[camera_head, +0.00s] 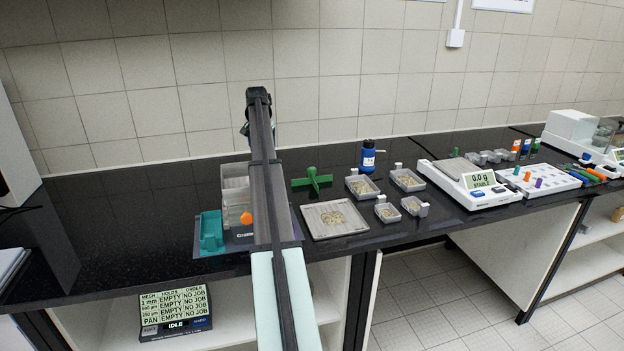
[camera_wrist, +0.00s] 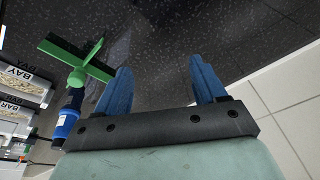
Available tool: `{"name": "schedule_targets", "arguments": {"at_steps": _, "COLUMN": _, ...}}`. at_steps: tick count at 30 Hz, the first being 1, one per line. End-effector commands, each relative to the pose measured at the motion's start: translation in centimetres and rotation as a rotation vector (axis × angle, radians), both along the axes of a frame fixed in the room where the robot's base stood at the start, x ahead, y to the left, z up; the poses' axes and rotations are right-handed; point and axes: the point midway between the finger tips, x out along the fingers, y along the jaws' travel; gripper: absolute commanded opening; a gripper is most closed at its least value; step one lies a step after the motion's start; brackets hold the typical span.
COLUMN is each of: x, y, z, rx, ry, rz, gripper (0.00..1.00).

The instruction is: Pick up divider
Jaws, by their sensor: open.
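The divider looks to be the green cross-shaped piece (camera_head: 312,180) standing on the black bench, right of my arm, behind the flat tray. In the wrist view the green piece (camera_wrist: 78,58) is at the upper left, outside and apart from the fingers. My gripper (camera_wrist: 163,80) is open, with two blue fingers spread and only dark bench top visible between them. In the head view my raised arm hides most of the gripper, so its fingertips cannot be made out there.
A flat tray of grains (camera_head: 334,219) lies in front of the green piece, with several small labelled trays (camera_head: 361,187) to its right. A blue bottle (camera_head: 368,157) stands behind them. The sieve shaker (camera_head: 236,195) is partly behind my arm. The bench's left is clear.

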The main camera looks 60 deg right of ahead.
Motion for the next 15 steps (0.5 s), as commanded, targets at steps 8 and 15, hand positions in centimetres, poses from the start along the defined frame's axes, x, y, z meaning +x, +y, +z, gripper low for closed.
{"name": "schedule_targets", "arguments": {"at_steps": 8, "x": -12.0, "y": -7.3, "z": 0.8, "rx": 0.045, "ry": 0.058, "rz": -0.192, "gripper": 0.70}}
{"name": "schedule_targets", "arguments": {"at_steps": 15, "x": -15.8, "y": -9.1, "z": 0.9, "rx": 0.061, "ry": 0.074, "rz": -0.252, "gripper": 0.70}}
